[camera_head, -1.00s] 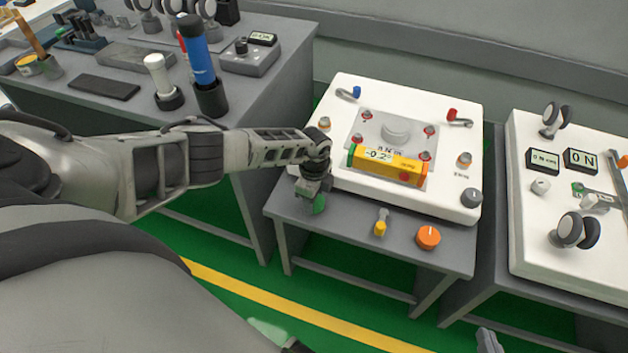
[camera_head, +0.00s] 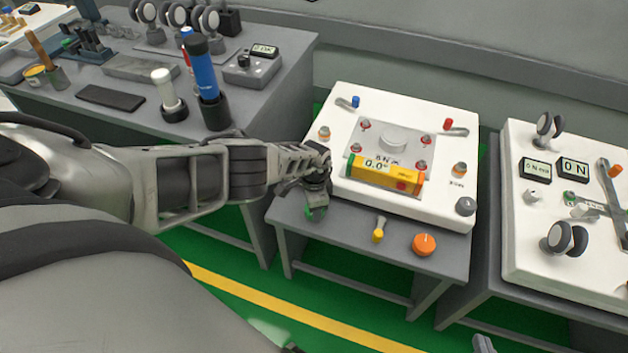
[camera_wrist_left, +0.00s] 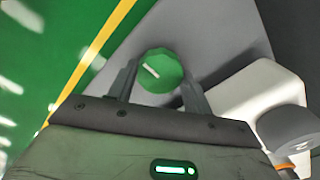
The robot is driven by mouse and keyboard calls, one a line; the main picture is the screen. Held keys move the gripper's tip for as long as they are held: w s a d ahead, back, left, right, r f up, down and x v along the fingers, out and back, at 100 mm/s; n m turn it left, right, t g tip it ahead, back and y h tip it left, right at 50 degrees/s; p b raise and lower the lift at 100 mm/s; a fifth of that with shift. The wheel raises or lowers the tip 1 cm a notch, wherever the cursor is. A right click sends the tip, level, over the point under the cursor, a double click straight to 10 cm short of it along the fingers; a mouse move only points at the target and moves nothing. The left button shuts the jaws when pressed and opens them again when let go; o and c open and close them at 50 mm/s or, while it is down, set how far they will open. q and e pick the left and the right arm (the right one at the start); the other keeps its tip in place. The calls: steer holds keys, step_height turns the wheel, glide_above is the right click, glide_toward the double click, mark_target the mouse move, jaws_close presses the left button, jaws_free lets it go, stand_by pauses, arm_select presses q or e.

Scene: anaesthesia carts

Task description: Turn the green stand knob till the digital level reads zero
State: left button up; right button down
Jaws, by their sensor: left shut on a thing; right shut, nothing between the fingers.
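The green knob (camera_head: 315,213) is at the front left corner of the grey stand (camera_head: 345,232). My left gripper (camera_head: 317,200) is on it and hides most of it in the head view. In the left wrist view the knob (camera_wrist_left: 160,70) shows a white pointer line, and my left gripper's fingers (camera_wrist_left: 158,82) are shut on both its sides. The yellow digital level (camera_head: 385,174) lies on the plate of the white unit (camera_head: 410,208) and its display reads 0.0 with a degree sign. My right gripper (camera_head: 484,344) shows only in part at the bottom edge, shut and empty.
A yellow-tipped lever (camera_head: 378,232) and an orange knob (camera_head: 424,244) sit along the stand's front, right of the green knob. A second white unit (camera_head: 525,235) stands to the right. A grey bench (camera_head: 225,158) with tools stands at the left.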

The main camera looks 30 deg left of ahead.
stand_by(0.3)
arm_select(q)
steer(key=o, duration=1)
